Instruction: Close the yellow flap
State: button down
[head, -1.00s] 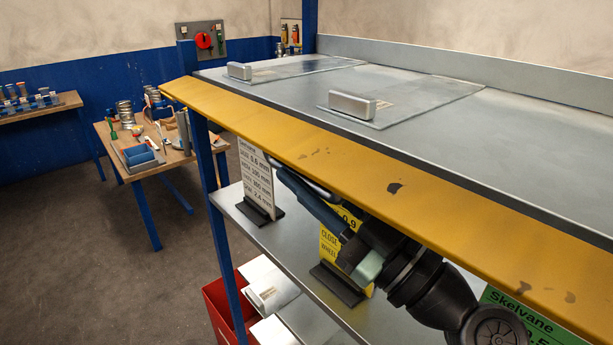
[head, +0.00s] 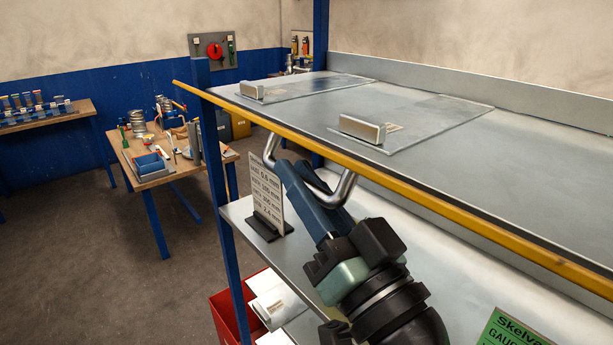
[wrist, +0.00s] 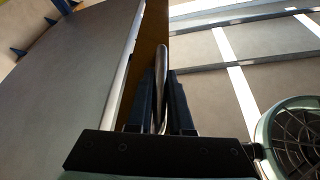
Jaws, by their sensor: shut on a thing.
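The yellow flap (head: 400,185) runs along the front edge of the metal shelf top and shows nearly edge-on in the head view. In the wrist view its brownish-yellow face (wrist: 154,35) is a narrow strip. A bent metal handle (head: 345,188) sits just under the flap. My gripper (head: 297,180) reaches up from below, its blue fingers shut on this handle. In the wrist view the handle (wrist: 161,65) lies between the two fingers of my gripper (wrist: 160,78). Most of the flap's face is turned away from the head view.
Two clear plates with metal blocks (head: 362,128) lie on the shelf top (head: 440,150). Below, a lower shelf (head: 240,212) carries a grey sign (head: 267,190) and a green sign (head: 510,330). A blue post (head: 222,190) stands left of my gripper. A workbench (head: 150,172) stands farther left.

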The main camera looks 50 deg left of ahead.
notch_tip(320, 180, up, 2)
jog(key=m+t+h+p, duration=0.1)
jog(key=m+t+p, duration=0.1)
jog(key=m+p, duration=0.1)
jog(key=shift+s+r+m, duration=0.1)
jog(key=shift+r+m, duration=0.05)
jog(key=shift+m, duration=0.45)
jog(key=m+p, duration=0.1)
jog(key=r+m+t+h+p, duration=0.1)
jog(key=m, duration=0.1)
jog(key=m+p, duration=0.1)
jog(key=p, duration=0.1)
jog(key=shift+w+r+m+t+h, duration=0.2)
jog(key=shift+r+m+t+h, duration=0.05)
jog(key=shift+m+t+h, duration=0.05)
jog(key=m, duration=0.1)
jog(key=m+h, duration=0.1)
jog(key=shift+w+r+m+p, duration=0.3)
jog(key=shift+r+m+p, duration=0.1)
jog(key=shift+w+d+r+m+h, duration=0.1)
jog(key=shift+w+r+m+h, duration=0.2)
jog(key=shift+m, duration=0.5)
jog(key=shift+w+r+m+h, duration=0.15)
jog(key=shift+m+h, duration=0.25)
jog(key=shift+m, duration=0.4)
jog(key=c, duration=0.8)
grip_release()
jog(key=shift+w, duration=0.1)
jog(key=shift+c, duration=0.2)
